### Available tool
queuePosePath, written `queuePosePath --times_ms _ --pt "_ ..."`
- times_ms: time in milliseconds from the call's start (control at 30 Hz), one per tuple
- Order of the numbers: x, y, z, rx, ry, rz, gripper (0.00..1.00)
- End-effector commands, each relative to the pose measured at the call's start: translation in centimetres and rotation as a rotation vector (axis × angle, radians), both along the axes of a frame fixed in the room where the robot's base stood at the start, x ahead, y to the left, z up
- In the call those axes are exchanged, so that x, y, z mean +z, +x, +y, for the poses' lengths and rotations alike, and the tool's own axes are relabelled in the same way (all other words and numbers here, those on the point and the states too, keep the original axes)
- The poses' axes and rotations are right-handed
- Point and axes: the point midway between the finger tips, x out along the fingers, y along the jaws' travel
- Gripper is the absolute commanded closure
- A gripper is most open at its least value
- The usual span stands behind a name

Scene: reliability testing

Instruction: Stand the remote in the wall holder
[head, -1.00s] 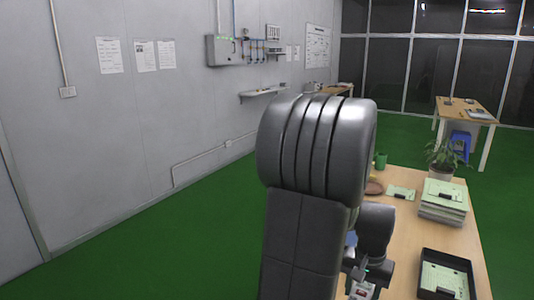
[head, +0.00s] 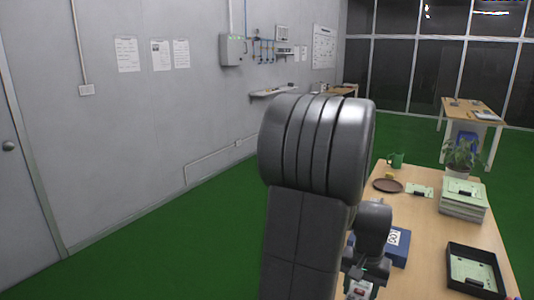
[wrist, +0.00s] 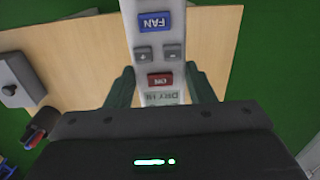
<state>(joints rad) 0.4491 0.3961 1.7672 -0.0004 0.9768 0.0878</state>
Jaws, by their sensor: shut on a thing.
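The remote (wrist: 158,50) is white with a blue FAN button, two grey buttons and a red ON button. In the wrist view it sits between the two dark green fingers of my gripper (wrist: 160,88), which is shut on it. Its far end runs out of the top of that picture. A table top shows below it. I cannot identify the wall holder in either view.
The grey wall carries posters (head: 161,55), a grey box (head: 231,49) and a small shelf (head: 273,92). Green floor beside the wall is clear.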

Motion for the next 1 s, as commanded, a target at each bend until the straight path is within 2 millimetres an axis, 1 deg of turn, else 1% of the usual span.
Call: queuePosePath --times_ms 33,267,367,467,567,600,700,800,1000 --pt "-0.5 0.7 0.5 0.018 0.001 0.003 0.78" --pt "-2.8 3.8 3.0 0.096 0.002 0.004 0.78" --pt "-4.3 5.6 4.6 0.143 0.003 0.005 0.78" --pt "-6.2 7.7 7.0 0.204 0.002 0.006 0.78" --pt "-8.7 9.9 10.2 0.28 0.002 0.006 0.78" --pt "-9.6 10.7 11.5 0.31 0.002 0.006 0.78" --pt "-12.1 12.3 14.8 0.379 0.002 0.006 0.78" --pt "-14.1 13.4 17.7 0.437 0.001 0.005 0.78" --pt "-17.4 14.4 22.3 0.527 0.001 0.004 0.78"
